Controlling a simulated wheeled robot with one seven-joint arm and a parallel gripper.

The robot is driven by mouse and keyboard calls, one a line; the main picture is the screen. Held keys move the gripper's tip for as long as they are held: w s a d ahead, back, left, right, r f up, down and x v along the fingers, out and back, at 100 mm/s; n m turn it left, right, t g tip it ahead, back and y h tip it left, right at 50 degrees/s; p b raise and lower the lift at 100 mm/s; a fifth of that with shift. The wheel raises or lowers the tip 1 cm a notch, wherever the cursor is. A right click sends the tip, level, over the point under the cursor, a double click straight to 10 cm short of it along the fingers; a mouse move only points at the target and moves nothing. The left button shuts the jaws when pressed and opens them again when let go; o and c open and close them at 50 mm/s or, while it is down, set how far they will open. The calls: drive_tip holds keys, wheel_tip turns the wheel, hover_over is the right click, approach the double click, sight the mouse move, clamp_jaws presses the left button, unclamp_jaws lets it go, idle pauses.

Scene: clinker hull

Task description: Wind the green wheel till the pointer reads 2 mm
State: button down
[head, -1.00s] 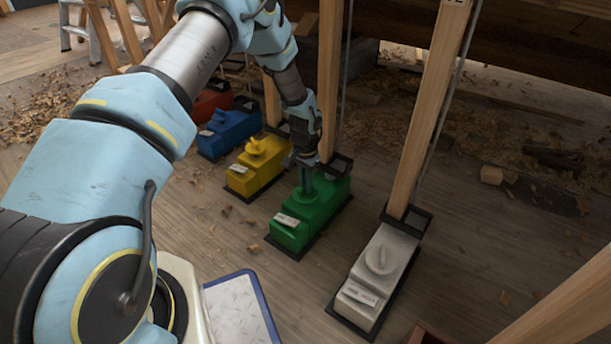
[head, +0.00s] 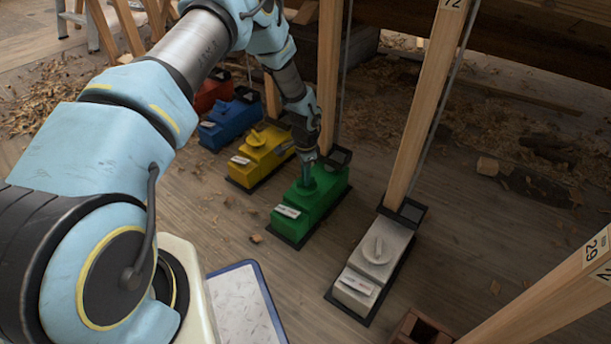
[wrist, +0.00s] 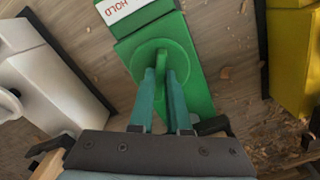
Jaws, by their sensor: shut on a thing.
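The green unit (head: 306,203) stands on the plank floor at the foot of a wooden post. Its green wheel (wrist: 160,52) shows in the wrist view on top of the housing. My gripper (head: 308,165) reaches down onto the wheel from above. In the wrist view my gripper (wrist: 163,80) has its two fingers on either side of the wheel's grip bar, shut on it. A white label reading HOLD (wrist: 115,8) sits at the end of the green housing. The pointer and its scale cannot be made out in either view.
A yellow unit (head: 262,152) and a white unit (head: 372,262) stand close on either side. Blue (head: 228,124) and red (head: 212,92) units are farther back. Wooden posts (head: 428,110) rise behind them. Wood shavings litter the floor.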

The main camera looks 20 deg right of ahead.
drive_tip(key=c, duration=0.9)
unclamp_jaws()
drive_tip(key=shift+r, duration=0.1)
wheel_tip(320, 180, up, 11)
drive_tip(key=p, duration=0.3)
drive_tip(key=shift+f, duration=0.2)
